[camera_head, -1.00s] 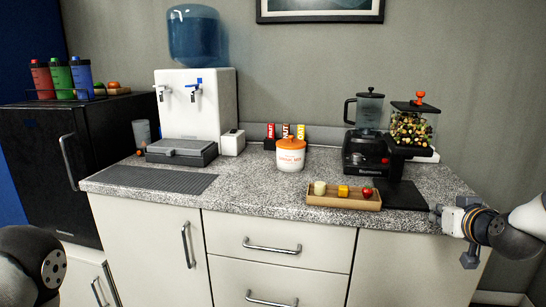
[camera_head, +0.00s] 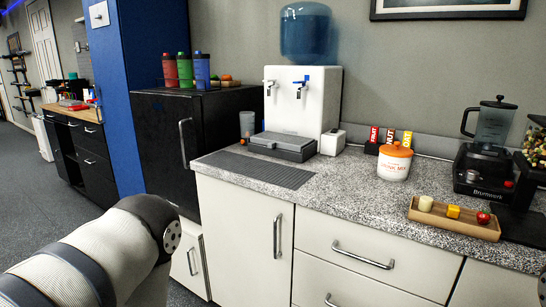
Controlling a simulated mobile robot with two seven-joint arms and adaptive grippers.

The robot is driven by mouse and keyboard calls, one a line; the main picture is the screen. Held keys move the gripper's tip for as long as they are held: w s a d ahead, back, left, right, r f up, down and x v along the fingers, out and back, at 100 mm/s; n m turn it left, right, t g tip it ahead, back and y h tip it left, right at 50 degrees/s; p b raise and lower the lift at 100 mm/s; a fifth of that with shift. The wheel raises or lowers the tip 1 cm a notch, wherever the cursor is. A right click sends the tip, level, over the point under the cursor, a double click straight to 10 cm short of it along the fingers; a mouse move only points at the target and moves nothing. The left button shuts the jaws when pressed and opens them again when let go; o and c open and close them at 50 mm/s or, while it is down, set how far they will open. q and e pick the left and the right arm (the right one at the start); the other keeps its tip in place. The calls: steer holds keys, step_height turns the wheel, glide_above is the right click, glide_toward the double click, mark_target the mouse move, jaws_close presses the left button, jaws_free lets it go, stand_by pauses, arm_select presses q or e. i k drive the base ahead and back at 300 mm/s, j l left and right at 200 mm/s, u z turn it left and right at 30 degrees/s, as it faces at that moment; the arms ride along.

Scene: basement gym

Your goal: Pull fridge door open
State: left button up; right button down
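The black fridge (camera_head: 160,143) stands left of the counter, beside the blue wall. Its door is shut and carries a vertical metal handle (camera_head: 184,143) near the right edge of the door. My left arm comes in from the lower left, its dark joint below and in front of the fridge. The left gripper is not in view, and nothing touches the handle. My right gripper is also out of view.
The counter (camera_head: 225,192) with white cabinets adjoins the fridge's right side. Bottles (camera_head: 185,70) stand on the fridge. A water dispenser (camera_head: 330,95) stands on the counter. Open grey floor (camera_head: 60,195) lies to the left.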

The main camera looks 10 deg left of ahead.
mark_target(169, 126)
steer(key=u, duration=1.2)
